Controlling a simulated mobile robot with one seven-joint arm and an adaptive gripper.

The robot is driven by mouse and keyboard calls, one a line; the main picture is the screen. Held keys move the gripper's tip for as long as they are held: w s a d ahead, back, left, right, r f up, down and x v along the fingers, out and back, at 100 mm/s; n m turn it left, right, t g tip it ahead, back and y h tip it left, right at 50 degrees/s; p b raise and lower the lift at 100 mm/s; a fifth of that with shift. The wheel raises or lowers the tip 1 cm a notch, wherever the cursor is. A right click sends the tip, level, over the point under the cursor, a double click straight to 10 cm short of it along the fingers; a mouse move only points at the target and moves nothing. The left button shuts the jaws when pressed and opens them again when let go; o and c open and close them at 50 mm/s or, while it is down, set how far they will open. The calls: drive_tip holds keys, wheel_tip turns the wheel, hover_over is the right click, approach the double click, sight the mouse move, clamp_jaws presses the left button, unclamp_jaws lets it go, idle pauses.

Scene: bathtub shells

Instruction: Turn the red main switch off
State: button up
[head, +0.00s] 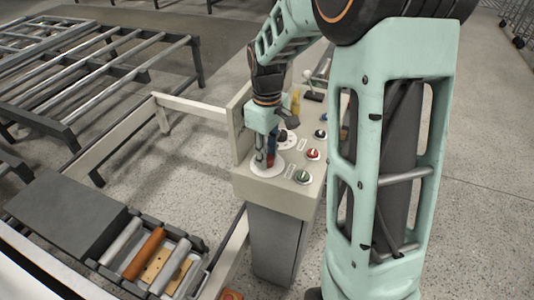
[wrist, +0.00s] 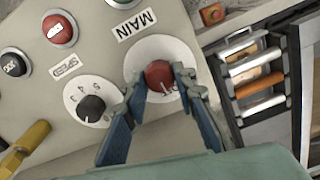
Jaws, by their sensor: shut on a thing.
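The red main switch (wrist: 160,75) is a round red knob on a white disc (wrist: 166,48) beside a label reading MAIN (wrist: 134,24). My gripper (wrist: 160,80) has its two blue-grey fingers on either side of the knob and is shut on it. In the head view my gripper (head: 266,156) reaches down onto the near left corner of the control box (head: 279,202). The white disc (head: 267,171) shows around the fingertips there, and the knob is largely hidden by them. The knob's exact angle is hard to tell.
A raised panel edge stands left of my gripper. A roller conveyor (head: 155,262) lies lower left.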

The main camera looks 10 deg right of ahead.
sight(268, 157)
drive_tip(key=o, duration=1.2)
drive_tip(key=shift+c, duration=0.2)
drive_tip(key=shift+r, duration=0.1)
wheel_tip(268, 157, up, 12)
